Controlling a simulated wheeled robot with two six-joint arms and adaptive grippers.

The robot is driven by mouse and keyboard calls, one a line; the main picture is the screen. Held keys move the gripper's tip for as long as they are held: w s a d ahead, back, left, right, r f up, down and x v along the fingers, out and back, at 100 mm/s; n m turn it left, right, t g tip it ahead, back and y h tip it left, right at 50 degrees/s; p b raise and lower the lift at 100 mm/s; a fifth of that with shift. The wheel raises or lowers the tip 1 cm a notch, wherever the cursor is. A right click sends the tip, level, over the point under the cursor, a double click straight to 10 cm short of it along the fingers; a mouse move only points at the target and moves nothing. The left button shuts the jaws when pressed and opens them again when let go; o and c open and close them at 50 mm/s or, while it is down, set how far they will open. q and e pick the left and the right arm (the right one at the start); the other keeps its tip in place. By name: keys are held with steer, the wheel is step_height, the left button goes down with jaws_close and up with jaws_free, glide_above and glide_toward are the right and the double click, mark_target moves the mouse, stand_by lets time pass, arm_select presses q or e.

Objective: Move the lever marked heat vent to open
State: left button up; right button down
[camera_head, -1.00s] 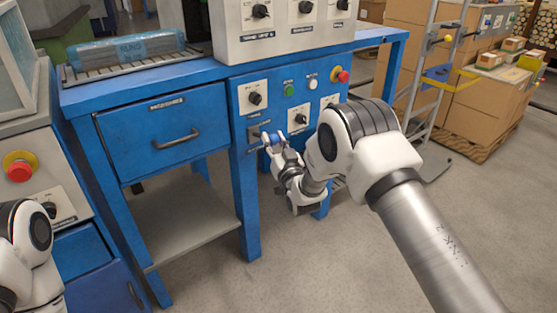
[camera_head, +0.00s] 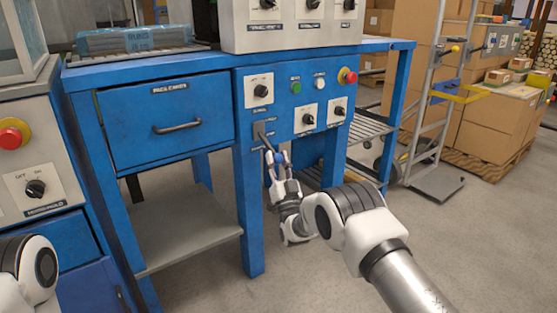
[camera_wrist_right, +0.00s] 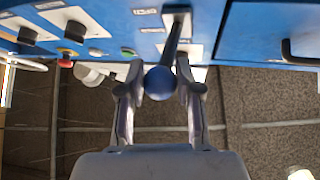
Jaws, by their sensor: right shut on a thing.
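The lever (camera_head: 265,137) sits on a grey plate on the blue front panel, left of the knobs, and its arm slants out and down. Its small label is too small to read. My right gripper (camera_head: 277,160) is shut on the lever's end, below the plate. In the right wrist view, the lever's dark shaft (camera_wrist_right: 173,40) runs from its plate to a round blue knob (camera_wrist_right: 159,83) between the two fingers of the right gripper (camera_wrist_right: 159,88). My left gripper is out of view; only part of my left arm shows at the lower left.
The panel also holds a black dial (camera_head: 261,91), two more dials, a green button (camera_head: 296,87), a white button and a red emergency button (camera_head: 350,77). A blue drawer (camera_head: 170,122) is to the left. Cartons (camera_head: 489,110) and a hand truck stand at the right.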

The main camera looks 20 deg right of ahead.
steer(key=shift+w+f, duration=0.15)
steer(key=shift+f, duration=0.25)
steer(key=c, duration=0.8)
jaws_free()
steer(key=shift+w, duration=0.1)
steer(key=v, duration=1.2)
steer(key=shift+a, duration=0.1)
steer(key=shift+r, duration=0.1)
